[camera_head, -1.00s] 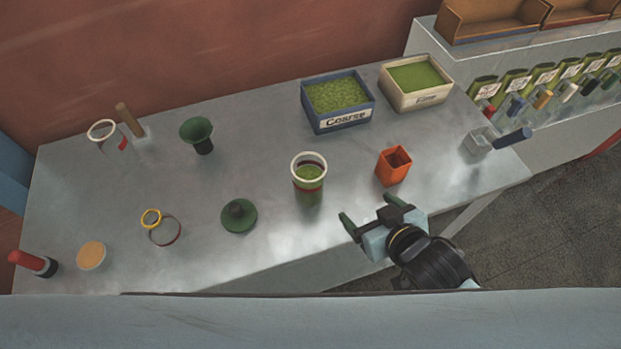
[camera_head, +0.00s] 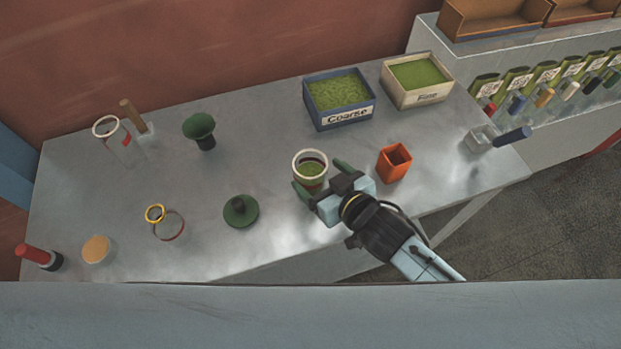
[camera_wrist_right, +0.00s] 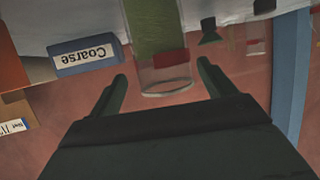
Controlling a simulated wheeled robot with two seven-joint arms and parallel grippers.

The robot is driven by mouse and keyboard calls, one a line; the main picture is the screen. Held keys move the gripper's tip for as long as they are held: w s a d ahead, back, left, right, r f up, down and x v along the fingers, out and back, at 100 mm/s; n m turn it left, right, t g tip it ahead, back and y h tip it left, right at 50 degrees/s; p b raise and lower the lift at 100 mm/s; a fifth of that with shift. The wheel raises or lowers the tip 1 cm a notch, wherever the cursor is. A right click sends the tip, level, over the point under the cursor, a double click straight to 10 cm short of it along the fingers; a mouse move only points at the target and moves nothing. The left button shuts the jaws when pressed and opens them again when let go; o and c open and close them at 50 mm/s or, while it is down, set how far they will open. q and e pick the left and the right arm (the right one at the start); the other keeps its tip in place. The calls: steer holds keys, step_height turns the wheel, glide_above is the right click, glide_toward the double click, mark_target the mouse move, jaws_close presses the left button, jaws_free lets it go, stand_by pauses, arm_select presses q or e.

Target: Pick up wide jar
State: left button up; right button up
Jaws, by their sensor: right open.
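A clear jar with a white rim, a red band and green powder inside (camera_head: 310,160) stands upright on the metal table; I take it as the wide jar. My right gripper (camera_head: 322,178) is open at its near side, with one fingertip on either side of the jar in the picture. The gripper covers the jar's lower part. In the right wrist view the jar (camera_wrist_right: 158,40) appears upside down between the two open fingers (camera_wrist_right: 162,72), with visible gaps on both sides. I cannot tell contact in the head view. My left gripper is not in view.
An orange square cup (camera_head: 394,163) stands close to the right of my gripper. A green knobbed lid (camera_head: 240,212) lies to the left. The Coarse bin (camera_head: 343,119) and a cream bin (camera_head: 420,99) stand behind. The table (camera_head: 255,165) is clear between jar and lid.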

mark_target(302, 163)
steer(key=shift+a+x, duration=0.2)
steer(key=shift+x, duration=1.8)
steer(key=shift+s, duration=0.15)
steer(key=c, duration=1.2)
